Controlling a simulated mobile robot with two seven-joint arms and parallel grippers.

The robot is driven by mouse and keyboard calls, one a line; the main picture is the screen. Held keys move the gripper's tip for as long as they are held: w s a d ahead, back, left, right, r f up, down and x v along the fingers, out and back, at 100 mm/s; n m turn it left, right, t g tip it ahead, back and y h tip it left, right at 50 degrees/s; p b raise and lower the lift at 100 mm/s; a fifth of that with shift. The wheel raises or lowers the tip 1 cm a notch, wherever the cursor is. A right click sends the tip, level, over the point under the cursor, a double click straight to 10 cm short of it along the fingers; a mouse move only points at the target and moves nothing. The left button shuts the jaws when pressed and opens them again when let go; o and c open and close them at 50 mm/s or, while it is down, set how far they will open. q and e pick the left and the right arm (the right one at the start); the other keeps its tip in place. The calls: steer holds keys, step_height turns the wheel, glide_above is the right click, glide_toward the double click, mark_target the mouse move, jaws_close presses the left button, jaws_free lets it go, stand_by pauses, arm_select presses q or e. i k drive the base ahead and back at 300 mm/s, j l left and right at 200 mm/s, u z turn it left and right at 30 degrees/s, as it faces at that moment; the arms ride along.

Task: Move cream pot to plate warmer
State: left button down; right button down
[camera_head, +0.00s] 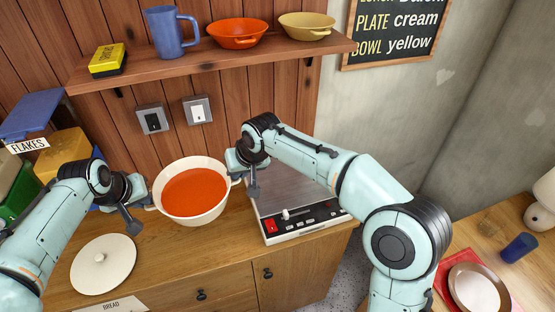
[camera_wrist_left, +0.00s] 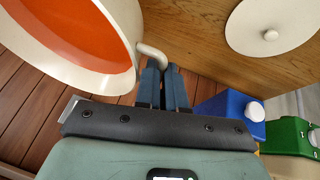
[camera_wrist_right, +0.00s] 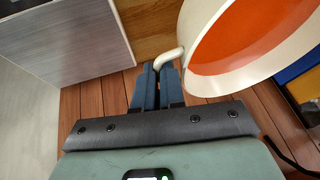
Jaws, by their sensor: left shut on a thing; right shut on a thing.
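The cream pot (camera_head: 194,216) is full of orange-red liquid and sits between my two grippers, over the wooden counter. In the head view I cannot tell whether it touches the counter. My left gripper (camera_head: 146,205) is shut on its left handle; that handle shows in the left wrist view (camera_wrist_left: 152,54). My right gripper (camera_head: 240,177) is shut on its right handle, which shows in the right wrist view (camera_wrist_right: 168,57). The pot looks about level. The plate warmer (camera_head: 289,190), a flat grey plate with a front control panel, stands on the counter right of the pot, partly behind my right arm.
A cream lid (camera_head: 103,264) lies on the counter at front left. Coloured containers, one a green box (camera_head: 20,194), crowd the left. A shelf (camera_head: 207,62) above holds a blue mug (camera_head: 172,33), bowls and a yellow box. A side table (camera_head: 470,258) is at right.

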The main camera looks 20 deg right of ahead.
mark_target(286, 183)
steer(key=k+l, duration=0.3)
steer(key=k+l+z, duration=0.1)
steer(key=k+l, duration=0.15)
steer(key=l, duration=0.3)
steer(key=k+l, duration=0.3)
steer(key=l, duration=0.15)
steer(key=z, duration=0.05)
